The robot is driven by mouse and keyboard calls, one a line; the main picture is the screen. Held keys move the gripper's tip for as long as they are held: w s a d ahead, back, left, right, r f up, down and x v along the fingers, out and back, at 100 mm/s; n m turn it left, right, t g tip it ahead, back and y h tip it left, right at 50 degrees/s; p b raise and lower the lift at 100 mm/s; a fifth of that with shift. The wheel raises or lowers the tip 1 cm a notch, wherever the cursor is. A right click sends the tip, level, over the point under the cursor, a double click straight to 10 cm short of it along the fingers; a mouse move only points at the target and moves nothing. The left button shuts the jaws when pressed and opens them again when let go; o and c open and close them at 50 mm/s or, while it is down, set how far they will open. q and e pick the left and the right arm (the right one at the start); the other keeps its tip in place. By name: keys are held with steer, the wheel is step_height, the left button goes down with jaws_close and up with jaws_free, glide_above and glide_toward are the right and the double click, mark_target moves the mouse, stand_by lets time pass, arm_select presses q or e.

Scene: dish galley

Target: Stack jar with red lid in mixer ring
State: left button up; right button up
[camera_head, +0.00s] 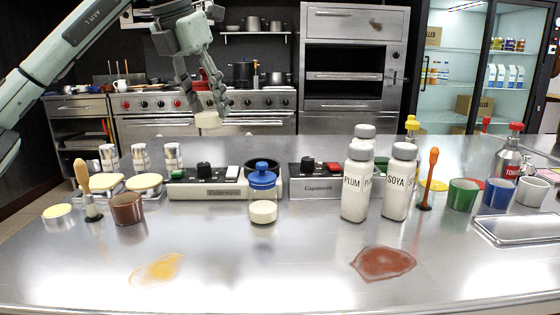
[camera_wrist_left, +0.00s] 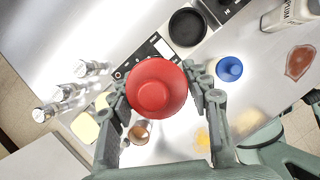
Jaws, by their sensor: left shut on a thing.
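My left gripper (camera_head: 207,112) is shut on the jar with the red lid, high above the counter. In the left wrist view the round red lid (camera_wrist_left: 157,87) fills the space between the fingers (camera_wrist_left: 160,105). The ring also shows in the left wrist view (camera_wrist_left: 187,27), apart from the held jar. My right gripper is not in view.
Plum (camera_head: 355,190) and soy (camera_head: 398,190) bottles stand right of the ring. A control box (camera_head: 205,190) lies to its left. A brown cup (camera_head: 127,209) and a wooden-handled tool (camera_head: 84,180) stand farther left. Yellow (camera_head: 157,269) and red-brown (camera_head: 383,263) spills lie at the front.

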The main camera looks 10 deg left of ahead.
arm_select(q)
steer(key=w+d+f, duration=0.4)
steer(key=d, duration=0.1)
steer(key=w+d+f+p, duration=0.1)
steer(key=w+d+f, duration=0.1)
steer(key=d, duration=0.1)
steer(key=shift+w+f, duration=0.15)
steer(key=shift+w, duration=0.25)
steer(key=shift+f, duration=0.2)
step_height(320, 180, down, 3)
steer(key=shift+f, duration=0.35)
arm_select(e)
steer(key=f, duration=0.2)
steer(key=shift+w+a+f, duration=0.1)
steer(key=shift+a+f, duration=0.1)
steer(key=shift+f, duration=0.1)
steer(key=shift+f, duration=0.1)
